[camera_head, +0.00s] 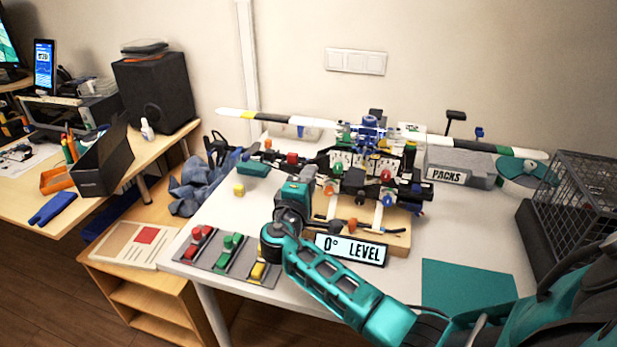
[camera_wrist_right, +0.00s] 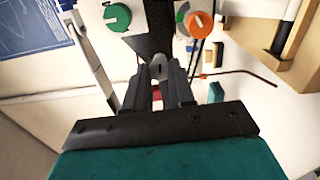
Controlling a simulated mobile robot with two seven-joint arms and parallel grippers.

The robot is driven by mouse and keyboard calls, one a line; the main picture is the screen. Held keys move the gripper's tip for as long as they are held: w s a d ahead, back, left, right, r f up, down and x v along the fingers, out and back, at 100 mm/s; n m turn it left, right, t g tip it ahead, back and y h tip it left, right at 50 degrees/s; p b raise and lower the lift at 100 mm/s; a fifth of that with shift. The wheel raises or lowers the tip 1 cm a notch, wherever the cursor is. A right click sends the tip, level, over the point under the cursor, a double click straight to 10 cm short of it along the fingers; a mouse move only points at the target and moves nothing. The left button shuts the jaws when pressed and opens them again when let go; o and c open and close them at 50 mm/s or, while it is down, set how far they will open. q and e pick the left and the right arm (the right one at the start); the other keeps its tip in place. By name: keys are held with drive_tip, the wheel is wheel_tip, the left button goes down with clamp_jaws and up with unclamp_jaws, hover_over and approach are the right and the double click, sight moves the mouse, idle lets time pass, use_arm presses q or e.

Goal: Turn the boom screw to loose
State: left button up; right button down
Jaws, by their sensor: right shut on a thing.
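The model helicopter (camera_head: 372,160) stands on a wooden stand on the white table. My right gripper (camera_head: 306,178) reaches in at its left side, where the dark boom joins the body. In the right wrist view the fingers (camera_wrist_right: 160,82) are closed around a small grey rounded piece (camera_wrist_right: 159,66) under the dark boom (camera_wrist_right: 155,32). This piece appears to be the boom screw; its turn position cannot be read. A green knob (camera_wrist_right: 117,17) and an orange knob (camera_wrist_right: 200,25) sit on either side, apart from the fingers. My left gripper is not in view.
A "0° LEVEL" sign (camera_head: 351,249) stands in front of the stand. A grey tray (camera_head: 213,262) with red, green and yellow parts lies at the front left. A wire cage (camera_head: 578,205) stands at the right. A teal mat (camera_head: 468,286) lies bare at the front right.

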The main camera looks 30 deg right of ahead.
idle(0.5)
drive_tip(key=c, duration=0.9)
unclamp_jaws()
drive_tip(key=shift+c, duration=0.2)
drive_tip(key=shift+a, duration=0.15)
drive_tip(key=v, duration=1.2)
drive_tip(key=shift+s+a+b, duration=0.2)
drive_tip(key=shift+s+b, duration=0.15)
drive_tip(key=shift+b, duration=0.1)
